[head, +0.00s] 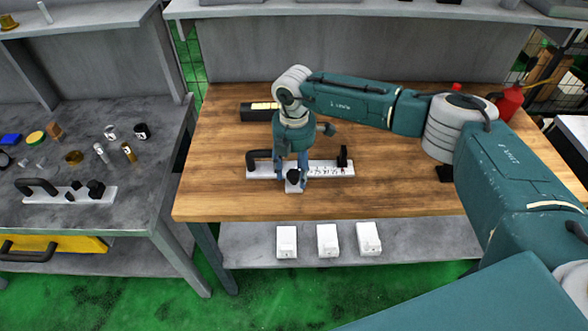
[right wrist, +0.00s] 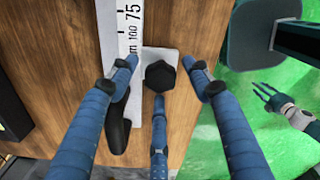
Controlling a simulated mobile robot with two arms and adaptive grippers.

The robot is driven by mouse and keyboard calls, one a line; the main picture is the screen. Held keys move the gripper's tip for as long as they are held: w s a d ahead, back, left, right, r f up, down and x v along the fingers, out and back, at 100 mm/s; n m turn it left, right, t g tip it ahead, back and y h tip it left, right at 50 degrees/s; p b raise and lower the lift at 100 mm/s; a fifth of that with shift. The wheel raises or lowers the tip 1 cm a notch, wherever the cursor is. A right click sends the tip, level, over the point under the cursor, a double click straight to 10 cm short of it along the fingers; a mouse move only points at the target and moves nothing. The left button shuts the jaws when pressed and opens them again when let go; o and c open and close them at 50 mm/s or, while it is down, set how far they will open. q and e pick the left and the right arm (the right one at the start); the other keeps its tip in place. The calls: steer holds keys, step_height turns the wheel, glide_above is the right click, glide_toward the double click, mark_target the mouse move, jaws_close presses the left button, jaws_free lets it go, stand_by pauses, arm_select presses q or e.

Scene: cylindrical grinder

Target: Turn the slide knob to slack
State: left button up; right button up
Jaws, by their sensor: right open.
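The slide knob (head: 293,175) is a black lobed knob on a small white block, at the near edge of a white scale bar (head: 330,168) on the wooden table. In the right wrist view the knob (right wrist: 160,75) is in the middle, with the scale bar's printed numbers to its left. My right gripper (head: 292,180) points down over it. Its blue fingers are open, spread around the knob, with visible gaps. What looks like my left gripper (right wrist: 272,98) shows small over the green floor in the right wrist view; its opening is unclear.
The bar carries a black handle (head: 258,157) at its left and a black upright piece (head: 342,157) at its right. A black tray (head: 259,111) lies behind. White boxes (head: 327,240) stand on the shelf below. The wooden table (head: 220,190) is clear around the bar.

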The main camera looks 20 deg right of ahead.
steer(key=c, duration=1.2)
steer(key=shift+o, duration=0.2)
steer(key=n+b, duration=0.3)
steer(key=shift+f, duration=0.15)
steer(key=n+b, duration=0.4)
steer(key=n, duration=0.2)
steer(key=shift+w, duration=0.1)
steer(key=n+b, duration=0.3)
steer(key=n, duration=0.1)
steer(key=n+b, duration=0.1)
steer(key=n, duration=0.1)
steer(key=n+b, duration=0.1)
steer(key=n, duration=0.1)
steer(key=shift+r+n, duration=0.2)
steer(key=shift+n, duration=0.1)
